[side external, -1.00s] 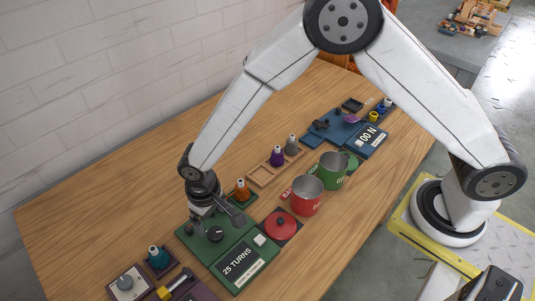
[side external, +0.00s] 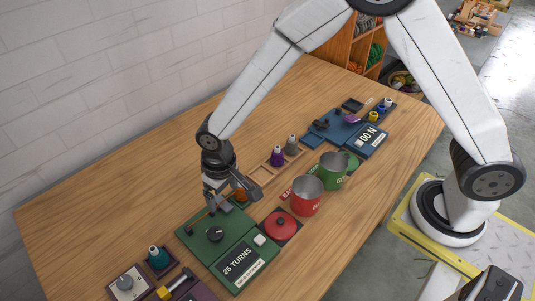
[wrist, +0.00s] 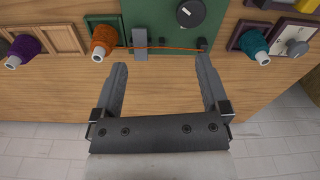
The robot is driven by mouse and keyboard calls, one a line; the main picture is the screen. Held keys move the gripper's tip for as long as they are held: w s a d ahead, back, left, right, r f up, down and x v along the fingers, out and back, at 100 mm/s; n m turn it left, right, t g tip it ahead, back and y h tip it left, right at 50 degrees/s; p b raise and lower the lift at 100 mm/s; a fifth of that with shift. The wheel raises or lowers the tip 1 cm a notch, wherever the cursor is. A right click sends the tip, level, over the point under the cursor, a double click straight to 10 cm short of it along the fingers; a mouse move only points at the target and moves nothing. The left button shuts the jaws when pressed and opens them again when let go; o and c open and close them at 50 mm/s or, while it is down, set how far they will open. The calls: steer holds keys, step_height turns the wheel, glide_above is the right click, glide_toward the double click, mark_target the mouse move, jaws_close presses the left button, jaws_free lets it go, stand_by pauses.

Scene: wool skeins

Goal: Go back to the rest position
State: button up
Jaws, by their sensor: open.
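My gripper (side external: 236,186) is open and empty, raised above the far edge of the green winding station. In the wrist view its two fingers (wrist: 161,64) are spread wide with bare wood between them. The green station (side external: 204,247) has a black knob (side external: 215,234) and a display reading "25 TURNS" (side external: 240,262). An orange wool cone (wrist: 103,40) stands beside the station; in the side view it is partly hidden behind my gripper. An orange strand (wrist: 170,48) runs from the cone across the station's edge, past a grey block (wrist: 140,43).
A purple cone (side external: 277,157) and grey cone (side external: 291,146) stand behind. A teal cone (side external: 158,257) is near left. The back-left wood is clear.

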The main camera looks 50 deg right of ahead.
steer(key=s+d+r, duration=0.3)
steer(key=d, duration=0.4)
steer(key=s+d+r+m+t, duration=0.1)
steer(key=s+d+r, duration=0.2)
steer(key=d, duration=0.4)
steer(key=s+d+r+t, duration=0.1)
steer(key=s+d+r, duration=0.1)
steer(key=s+d, duration=0.2)
steer(key=d, duration=0.3)
steer(key=shift+s+r+m, duration=0.35)
steer(key=shift+r+m, duration=0.05)
steer(key=shift+w+a, duration=0.1)
steer(key=w+a+f+n+g+h, duration=0.1)
steer(key=w+a+f+n, duration=0.1)
steer(key=w+a+n, duration=0.3)
steer(key=w+a+f+n+h, duration=0.1)
steer(key=w+a+f+n, duration=0.15)
steer(key=a+n, duration=0.45)
steer(key=a+f+n+h, duration=0.1)
steer(key=a+f+n, duration=0.3)
steer(key=a+n, duration=0.2)
steer(key=a+f+n+t+h, duration=0.1)
steer(key=a+f+n, duration=0.2)
steer(key=a+n, duration=0.3)
steer(key=a, duration=0.4)
steer(key=shift+w+a+f+n, duration=0.15)
steer(key=shift+w+f+n, duration=0.25)
